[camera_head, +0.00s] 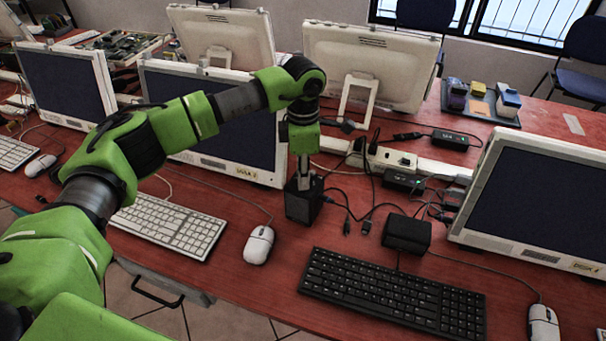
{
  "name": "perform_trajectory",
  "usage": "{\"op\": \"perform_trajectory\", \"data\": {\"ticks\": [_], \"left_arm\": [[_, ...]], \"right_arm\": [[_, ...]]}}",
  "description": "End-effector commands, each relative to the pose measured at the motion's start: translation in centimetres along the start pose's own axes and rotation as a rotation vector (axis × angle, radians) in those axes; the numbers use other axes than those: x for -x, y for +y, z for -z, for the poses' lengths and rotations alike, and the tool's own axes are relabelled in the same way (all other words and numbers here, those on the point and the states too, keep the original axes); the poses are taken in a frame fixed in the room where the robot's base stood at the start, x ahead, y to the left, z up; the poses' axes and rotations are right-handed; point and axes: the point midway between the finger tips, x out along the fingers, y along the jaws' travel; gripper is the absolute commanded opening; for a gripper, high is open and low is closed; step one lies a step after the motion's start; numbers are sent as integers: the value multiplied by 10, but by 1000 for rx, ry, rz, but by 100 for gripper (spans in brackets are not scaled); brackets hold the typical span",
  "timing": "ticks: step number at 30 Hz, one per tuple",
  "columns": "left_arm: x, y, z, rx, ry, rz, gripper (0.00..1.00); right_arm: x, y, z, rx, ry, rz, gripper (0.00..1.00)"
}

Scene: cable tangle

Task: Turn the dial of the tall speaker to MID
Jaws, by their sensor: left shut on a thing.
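The tall speaker (303,203) is a small dark box standing on the red table, just right of the middle monitor. My left gripper (303,180) points straight down at its top from above, shut on a small part there that looks like the dial. The fingers hide the dial and any marks around it, so its setting cannot be read. A lower, wider black box (407,233) sits to the right, apart from the gripper. My right gripper is not in view.
Loose cables (366,212) and a power strip (395,160) lie right of the speaker. A white mouse (258,245), a white keyboard (170,226) and a black keyboard (393,290) lie in front. Monitors stand at left (235,120) and right (535,195).

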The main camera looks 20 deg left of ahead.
Motion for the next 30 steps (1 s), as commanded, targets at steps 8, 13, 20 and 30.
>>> {"op": "perform_trajectory", "data": {"ticks": [8, 13, 20, 30], "left_arm": [[0, 0, 0, 0, -1, 0, 34], [2, 0, 0, 1, -1, -1, 34], [33, 1, -1, 0, -4, -5, 34], [101, 1, -1, 1, -2, -3, 34]], "right_arm": [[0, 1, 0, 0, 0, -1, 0], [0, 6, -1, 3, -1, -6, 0], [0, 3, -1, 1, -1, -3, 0], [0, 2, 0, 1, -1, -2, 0]]}}
